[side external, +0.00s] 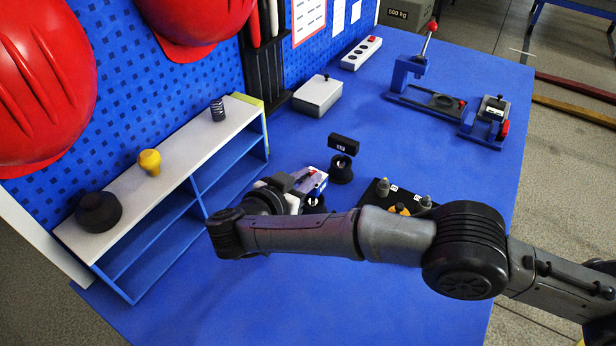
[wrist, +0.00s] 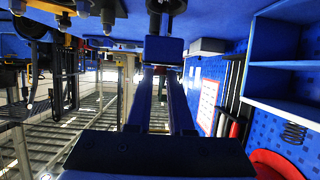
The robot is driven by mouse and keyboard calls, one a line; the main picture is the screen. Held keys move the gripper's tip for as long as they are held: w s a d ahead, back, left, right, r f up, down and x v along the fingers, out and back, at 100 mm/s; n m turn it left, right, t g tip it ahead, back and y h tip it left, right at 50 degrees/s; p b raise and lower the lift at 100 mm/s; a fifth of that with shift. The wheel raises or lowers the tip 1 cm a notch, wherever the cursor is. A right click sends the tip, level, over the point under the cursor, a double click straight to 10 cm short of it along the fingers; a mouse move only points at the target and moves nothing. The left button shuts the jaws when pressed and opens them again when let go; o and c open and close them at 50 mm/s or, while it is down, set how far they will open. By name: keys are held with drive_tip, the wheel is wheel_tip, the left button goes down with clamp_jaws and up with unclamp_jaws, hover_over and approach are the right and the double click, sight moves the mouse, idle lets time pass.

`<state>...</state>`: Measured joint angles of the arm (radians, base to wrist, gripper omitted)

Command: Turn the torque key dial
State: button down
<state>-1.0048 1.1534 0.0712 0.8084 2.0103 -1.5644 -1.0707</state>
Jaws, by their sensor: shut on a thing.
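A black torque device stands mid-table in the side view, with a box-shaped head (side external: 344,143) bearing a small pale readout above a round black base (side external: 341,168). I cannot tell which part is the dial. My gripper (wrist: 163,68) reaches toward a dark block (wrist: 163,48) in the wrist view, and its fingers are shut on it. The block looks like the device's head, but I cannot be sure. In the side view my gripper (side external: 316,182) is low, just left of the device, partly hidden by my arm.
A black tray with small knobs (side external: 396,195) is right of the device, close behind my arm. A white-topped shelf (side external: 185,155) stands left. A grey box (side external: 318,95) and a blue fixture with a red-knobbed lever (side external: 410,70) are further back. The front table is clear.

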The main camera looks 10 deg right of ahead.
drive_tip(key=shift+w+a+m+g+h, duration=0.1)
drive_tip(key=shift+m+g+h, duration=0.2)
drive_tip(key=shift+m+h, duration=0.15)
idle(0.4)
drive_tip(key=c, duration=0.8)
unclamp_jaws()
wheel_tip(320, 180, up, 8)
drive_tip(key=s+a, duration=0.1)
drive_tip(key=a, duration=0.1)
drive_tip(key=shift+s, duration=0.4)
drive_tip(key=shift+r, duration=0.1)
